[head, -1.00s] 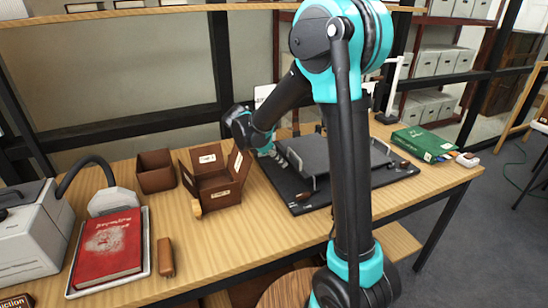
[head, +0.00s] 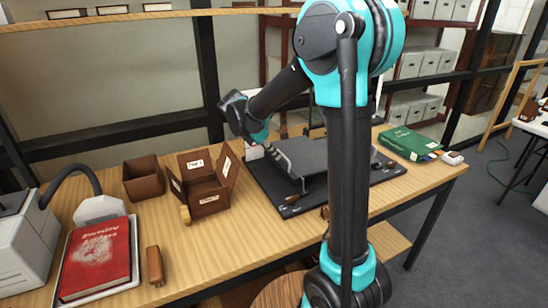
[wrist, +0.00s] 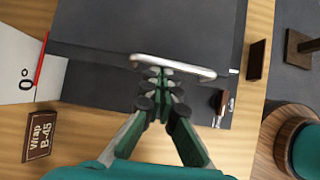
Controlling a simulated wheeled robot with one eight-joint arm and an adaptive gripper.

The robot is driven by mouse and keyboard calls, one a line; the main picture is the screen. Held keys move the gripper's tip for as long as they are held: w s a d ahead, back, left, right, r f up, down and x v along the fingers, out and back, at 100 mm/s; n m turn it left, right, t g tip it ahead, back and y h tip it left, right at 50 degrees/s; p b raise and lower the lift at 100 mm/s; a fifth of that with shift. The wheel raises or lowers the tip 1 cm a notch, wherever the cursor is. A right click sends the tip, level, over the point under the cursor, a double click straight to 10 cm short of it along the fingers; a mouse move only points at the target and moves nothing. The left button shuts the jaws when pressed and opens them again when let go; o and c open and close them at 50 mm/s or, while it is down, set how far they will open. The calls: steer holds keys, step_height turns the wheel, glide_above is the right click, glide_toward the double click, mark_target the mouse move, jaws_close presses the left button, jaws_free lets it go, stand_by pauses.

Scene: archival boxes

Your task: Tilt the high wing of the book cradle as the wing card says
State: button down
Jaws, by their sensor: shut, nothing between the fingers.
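The book cradle is in the head view, with a grey wing (head: 308,156) over a dark base board (head: 262,180). In the wrist view the dark wing (wrist: 130,28) has a pale metal bar (wrist: 190,68) at its near edge. My gripper (wrist: 158,76) is shut and empty, its fingertips at the bar; I cannot tell if they touch it. It also shows at the cradle's left side in the head view (head: 262,146). A white scale (wrist: 14,55) reads 0° beside a red line.
An open brown box (head: 207,197) and a brown bin (head: 146,182) stand left of the cradle. A red book (head: 98,258) lies at the table's left. A green book (head: 408,142) lies at the right.

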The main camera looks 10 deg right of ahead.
steer(key=w+d+r+g+y, duration=0.2)
steer(key=d+r+y, duration=0.3)
steer(key=r, duration=0.7)
steer(key=shift+w+d+r, duration=0.25)
steer(key=shift+d+r, duration=0.15)
steer(key=shift+d, duration=1)
steer(key=shift+a, duration=0.1)
steer(key=s+a+r, duration=0.1)
steer(key=a+r, duration=0.2)
steer(key=r, duration=0.6)
